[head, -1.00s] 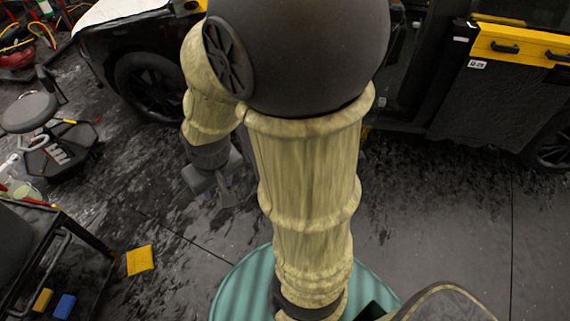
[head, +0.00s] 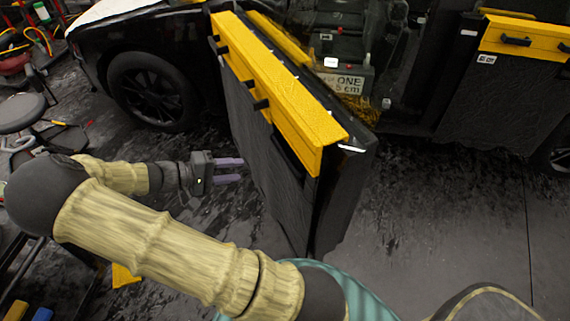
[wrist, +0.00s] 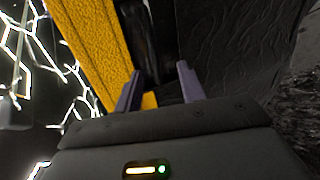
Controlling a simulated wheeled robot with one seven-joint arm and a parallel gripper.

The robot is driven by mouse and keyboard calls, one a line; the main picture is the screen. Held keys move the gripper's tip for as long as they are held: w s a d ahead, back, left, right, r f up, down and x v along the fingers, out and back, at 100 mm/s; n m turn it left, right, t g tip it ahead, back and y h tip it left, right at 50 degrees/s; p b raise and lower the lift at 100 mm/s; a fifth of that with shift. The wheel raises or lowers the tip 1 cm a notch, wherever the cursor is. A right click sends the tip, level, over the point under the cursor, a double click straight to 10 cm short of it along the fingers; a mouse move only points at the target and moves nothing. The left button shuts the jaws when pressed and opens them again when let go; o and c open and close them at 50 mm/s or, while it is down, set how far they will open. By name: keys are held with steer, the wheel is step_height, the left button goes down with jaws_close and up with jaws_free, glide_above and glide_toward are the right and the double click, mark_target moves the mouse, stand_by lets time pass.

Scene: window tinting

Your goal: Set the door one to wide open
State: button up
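A black car door with a yellow top panel (head: 285,85) stands swung out from the car, pointing towards me. In the wrist view, the yellow panel (wrist: 92,45) is at left and dark door material (wrist: 235,45) at right of the gripper (wrist: 158,82). I cannot tell whether the fingertips touch the door.
Another yellow-topped door (head: 500,85) is at the right, along the car. The car's front wheel (head: 150,90) is behind my gripper. A stool (head: 22,112) stands at far left. The floor right of the swung-out door is clear.

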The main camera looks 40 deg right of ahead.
mark_target(285, 155)
steer(key=shift+w+a+r+h, duration=0.15)
steer(key=shift+w+r+h, duration=0.1)
steer(key=shift+w+h, duration=0.5)
steer(key=shift+s, duration=0.1)
steer(key=x, duration=1.7)
steer(key=shift+d+f, duration=0.25)
steer(key=shift+f, duration=0.05)
steer(key=shift+c, duration=0.2)
jaws_close()
